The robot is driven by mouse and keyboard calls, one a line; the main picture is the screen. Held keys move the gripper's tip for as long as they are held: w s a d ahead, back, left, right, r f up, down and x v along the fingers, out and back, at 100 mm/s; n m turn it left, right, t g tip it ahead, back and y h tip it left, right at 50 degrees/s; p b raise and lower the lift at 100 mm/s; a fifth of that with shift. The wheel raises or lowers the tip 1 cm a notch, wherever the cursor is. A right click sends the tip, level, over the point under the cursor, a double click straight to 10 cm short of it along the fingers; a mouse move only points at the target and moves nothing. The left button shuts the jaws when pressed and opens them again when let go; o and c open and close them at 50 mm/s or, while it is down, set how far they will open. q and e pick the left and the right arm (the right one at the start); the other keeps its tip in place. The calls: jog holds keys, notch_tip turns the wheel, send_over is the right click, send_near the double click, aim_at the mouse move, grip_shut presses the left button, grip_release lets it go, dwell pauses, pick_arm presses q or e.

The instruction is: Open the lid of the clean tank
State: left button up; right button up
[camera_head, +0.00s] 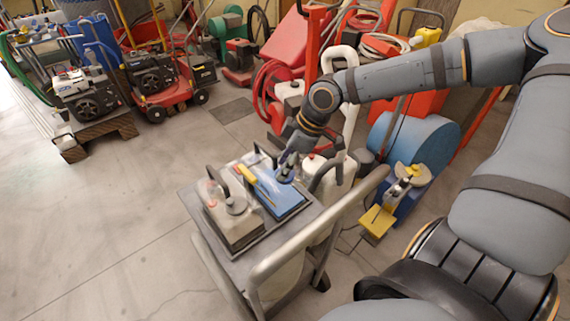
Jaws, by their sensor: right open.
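A grey cart (187,197) holds two tank units side by side on its top. The right one has a blue top (284,204) with a dark round fitting and a yellow-handled tool (257,185) lying across it. The left one (228,220) is beige-grey, with a dark loop handle and a round cap. No label tells which is the clean tank, and neither top looks raised. My right gripper (288,165) is open, pointing down at the far right part of the blue top, close to the round fitting. I cannot tell whether it touches. My left gripper is not in view.
The cart's push rail (312,228) crosses in front of the tanks at the right. A pale jug (335,168) stands close beside my right gripper. A blue machine with yellow parts (407,178) is right of the cart.

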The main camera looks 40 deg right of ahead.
jog(key=shift+c, duration=0.2)
grip_shut()
jog(key=shift+r, duration=0.1)
